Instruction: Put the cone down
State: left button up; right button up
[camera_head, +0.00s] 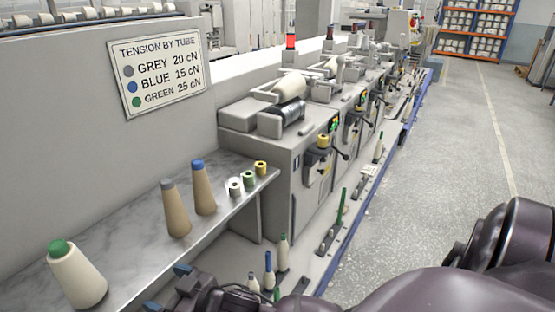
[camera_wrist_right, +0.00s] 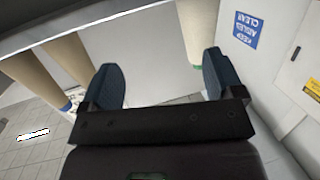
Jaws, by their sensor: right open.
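A cream cone with a green top (camera_head: 77,283) stands on the grey shelf (camera_head: 130,222) at the lower left. A tan cone with a grey top (camera_head: 177,212) and a tan cone with a blue top (camera_head: 203,191) stand farther along the shelf. My right gripper (camera_head: 167,288) is at the shelf's front edge, right of the green-topped cone, open and empty. In the right wrist view the open blue fingers (camera_wrist_right: 160,75) have nothing held between them; a cream cone with a green tip (camera_wrist_right: 195,35) shows behind one finger, and two tan cones are at the left. My left gripper is out of view.
Small white, green and yellow bobbins (camera_head: 249,179) sit at the shelf's far end. A tension sign (camera_head: 160,72) hangs on the wall. Winding machines (camera_head: 300,150) line the row beyond, with narrow cones below the shelf. The aisle floor (camera_head: 440,150) at right is clear.

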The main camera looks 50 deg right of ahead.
jog(key=s+d+f+m+g+h, duration=0.1)
jog(key=s+d+f+g+h, duration=0.1)
jog(key=s+d+f, duration=0.5)
jog(key=s+d+f+m+g+h, duration=0.2)
jog(key=s+d+f+h, duration=0.2)
jog(key=s+d+f, duration=0.4)
jog(key=s+f, duration=0.1)
jog(key=s, duration=0.3)
jog(key=shift+h, duration=0.3)
jog(key=shift+f, duration=0.1)
